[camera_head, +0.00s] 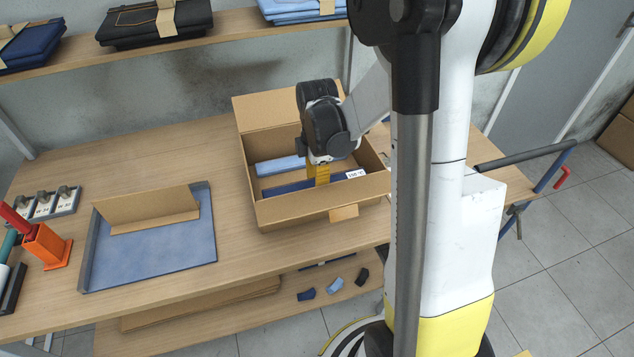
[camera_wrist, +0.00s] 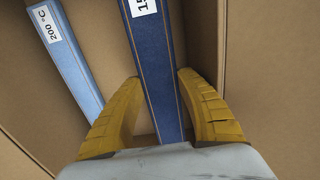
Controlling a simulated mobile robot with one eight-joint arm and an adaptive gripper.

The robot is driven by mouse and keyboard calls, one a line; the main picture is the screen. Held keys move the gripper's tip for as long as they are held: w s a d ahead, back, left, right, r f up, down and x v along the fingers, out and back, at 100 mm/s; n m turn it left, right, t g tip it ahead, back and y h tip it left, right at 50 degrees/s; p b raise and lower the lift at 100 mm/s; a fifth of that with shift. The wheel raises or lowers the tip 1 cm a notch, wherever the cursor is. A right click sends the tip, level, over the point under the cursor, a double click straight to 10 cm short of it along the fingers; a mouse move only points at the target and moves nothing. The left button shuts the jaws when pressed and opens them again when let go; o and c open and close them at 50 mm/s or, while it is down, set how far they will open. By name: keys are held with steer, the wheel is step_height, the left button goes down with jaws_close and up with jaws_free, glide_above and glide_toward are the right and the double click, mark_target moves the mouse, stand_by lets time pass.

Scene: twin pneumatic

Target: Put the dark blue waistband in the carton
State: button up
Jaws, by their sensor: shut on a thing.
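The open cardboard carton (camera_head: 322,205) stands on the wooden bench. The dark blue waistband (camera_head: 290,188) is a long flat strip inside the carton, near its front wall, with a white label at its right end. In the wrist view the waistband (camera_wrist: 155,65) runs between the two yellow fingers, its label partly cut off at the top. My gripper (camera_head: 318,180) reaches down into the carton and is shut on the waistband. It also shows in the wrist view (camera_wrist: 158,78). Whether the strip rests on the carton floor I cannot tell.
A light blue strip (camera_head: 281,166) labelled 200 °C lies in the carton behind the dark blue one. To the left are a blue panel with a cardboard piece (camera_head: 160,240) and an orange holder (camera_head: 46,246). Folded garments (camera_head: 155,20) lie on the shelf above.

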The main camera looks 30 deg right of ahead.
steer(key=o, duration=0.9)
steer(key=shift+f, duration=0.1)
steer(key=shift+c, duration=0.2)
step_height(320, 180, up, 12)
steer(key=p, duration=0.5)
steer(key=s+a+r+m+t, duration=0.7)
steer(key=s+a+r+m, duration=0.2)
steer(key=a+m, duration=0.4)
steer(key=shift+s+a+r+m, duration=0.15)
steer(key=shift+s+a+m, duration=0.1)
steer(key=shift+s+m, duration=0.65)
